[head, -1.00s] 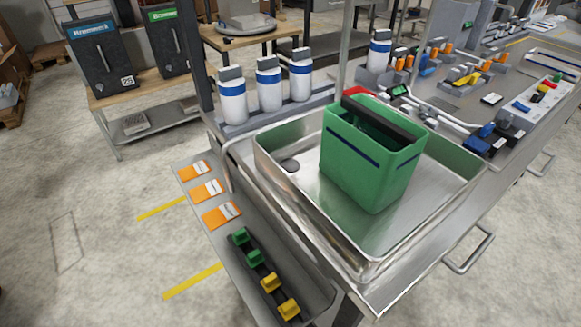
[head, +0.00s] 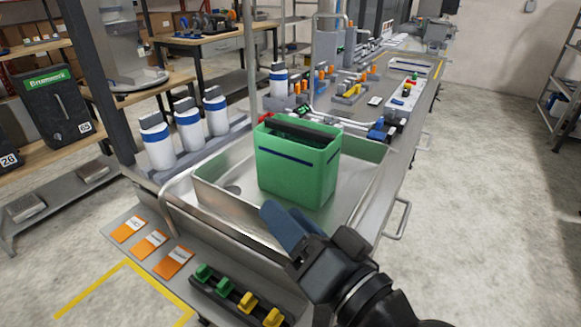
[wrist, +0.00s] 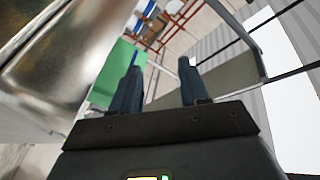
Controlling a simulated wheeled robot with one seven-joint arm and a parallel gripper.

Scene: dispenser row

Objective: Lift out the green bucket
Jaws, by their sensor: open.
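The green bucket (head: 298,172) stands upright in the metal tray (head: 226,212) on the bench in the head view. It has a dark blue stripe and a dark handle bar (head: 298,130) across its top. My gripper (head: 283,226) is in front of the bucket, over the tray's near side, with a gap it is hard to judge. Its two blue-grey fingers are apart in the wrist view (wrist: 160,85), with nothing between them. Part of the green bucket (wrist: 105,85) shows behind the left finger there. The bucket's far side and the tray floor behind it are hidden.
White bottles with blue bands (head: 188,127) stand left of the tray. A metal post (head: 249,60) rises behind it. Orange cards (head: 150,243) and green and yellow clips (head: 225,287) sit on the front ledge. Open floor (head: 490,230) lies at the right.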

